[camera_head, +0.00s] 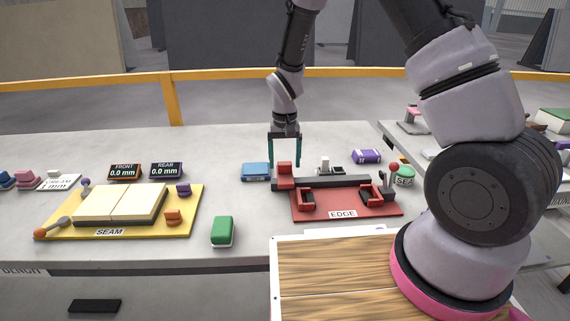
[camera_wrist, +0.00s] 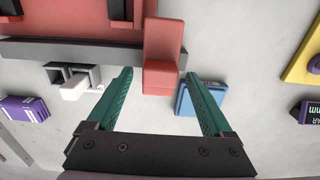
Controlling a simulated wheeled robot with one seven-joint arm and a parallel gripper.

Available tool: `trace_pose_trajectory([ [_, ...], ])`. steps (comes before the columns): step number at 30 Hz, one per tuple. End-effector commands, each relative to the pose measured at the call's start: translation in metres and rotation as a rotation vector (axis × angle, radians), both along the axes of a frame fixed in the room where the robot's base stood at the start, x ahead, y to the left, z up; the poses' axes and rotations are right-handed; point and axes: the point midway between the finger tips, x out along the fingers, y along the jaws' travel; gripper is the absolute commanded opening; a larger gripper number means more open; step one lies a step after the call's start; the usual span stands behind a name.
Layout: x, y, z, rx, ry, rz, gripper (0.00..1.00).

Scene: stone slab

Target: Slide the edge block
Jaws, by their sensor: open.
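The red edge block (camera_head: 285,170) sits at the left end of a dark rail (camera_head: 325,182) on the red EDGE fixture (camera_head: 368,209). In the wrist view the block (camera_wrist: 163,50) shows as a stepped red shape crossing the rail (camera_wrist: 95,52). My gripper (camera_head: 284,165) is open and points down just at the block. In the wrist view its teal fingertips (camera_wrist: 160,77) lie one on each side of the block's near end, with gaps on both sides. I cannot tell how far down beside the block they reach.
A blue block (camera_head: 256,171) lies left of the red block, close to one finger. Small white and dark parts (camera_head: 325,166) and a purple box (camera_head: 366,156) lie behind the rail. A red-knobbed lever (camera_head: 393,170) stands at its right. The yellow SEAM fixture (camera_head: 190,222) is left.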

Motion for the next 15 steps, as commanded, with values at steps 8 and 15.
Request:
trace_pose_trajectory([
  [8, 0.0004, 0.0000, -0.0136, 0.000, -0.002, 0.001, 0.85],
  [15, 0.0004, 0.0000, -0.0134, 0.000, -0.001, 0.001, 0.62],
])
